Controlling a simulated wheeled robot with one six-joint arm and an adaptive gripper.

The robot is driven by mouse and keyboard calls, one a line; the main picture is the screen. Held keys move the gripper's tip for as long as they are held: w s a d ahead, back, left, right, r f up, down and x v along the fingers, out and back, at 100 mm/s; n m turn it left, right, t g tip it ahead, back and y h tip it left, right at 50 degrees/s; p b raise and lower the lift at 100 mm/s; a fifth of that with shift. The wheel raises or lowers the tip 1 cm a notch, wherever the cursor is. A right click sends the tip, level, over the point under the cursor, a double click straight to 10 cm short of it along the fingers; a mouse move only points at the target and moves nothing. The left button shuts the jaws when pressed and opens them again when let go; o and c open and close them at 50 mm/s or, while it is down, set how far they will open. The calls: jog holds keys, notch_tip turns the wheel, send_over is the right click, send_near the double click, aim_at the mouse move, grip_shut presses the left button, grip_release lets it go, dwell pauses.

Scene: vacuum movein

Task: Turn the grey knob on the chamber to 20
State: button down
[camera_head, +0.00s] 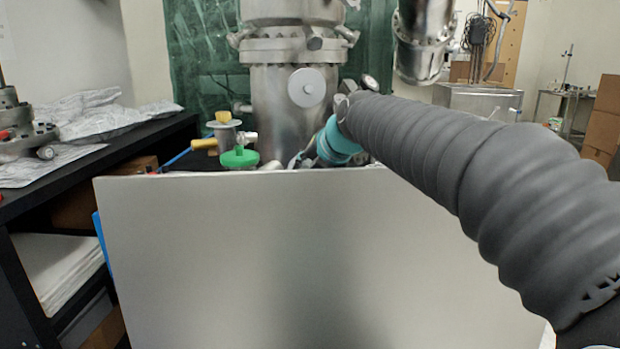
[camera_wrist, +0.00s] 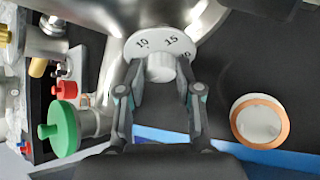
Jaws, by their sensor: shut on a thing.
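The light grey knob (camera_wrist: 160,68) sits at the centre of a pale dial (camera_wrist: 157,42) on the metal chamber (camera_wrist: 205,20). The dial shows 10 at upper left and 15 near the top; a number at right is partly covered by a finger. My gripper (camera_wrist: 163,80) has one finger on each side of the knob and is shut on it. No pointer mark on the knob can be made out.
A green wheel handle (camera_wrist: 64,129) is left of my gripper, with a red knob (camera_wrist: 66,88) above it. A round, copper-rimmed port (camera_wrist: 261,121) lies to the right. In the head view, the white panel (camera_head: 220,260) fills the front and a black shelf (camera_head: 130,145) stands left.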

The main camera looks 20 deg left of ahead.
jog(key=m+y+b, duration=0.1)
jog(key=b, duration=0.2)
jog(key=shift+f+m, duration=0.35)
jog(key=shift+m, duration=0.05)
jog(key=shift+r+m+b, duration=0.3)
jog(key=shift+m+b, duration=0.1)
jog(key=shift+b, duration=0.2)
jog(key=c, duration=0.8)
grip_release()
jog(key=shift+o, duration=0.2)
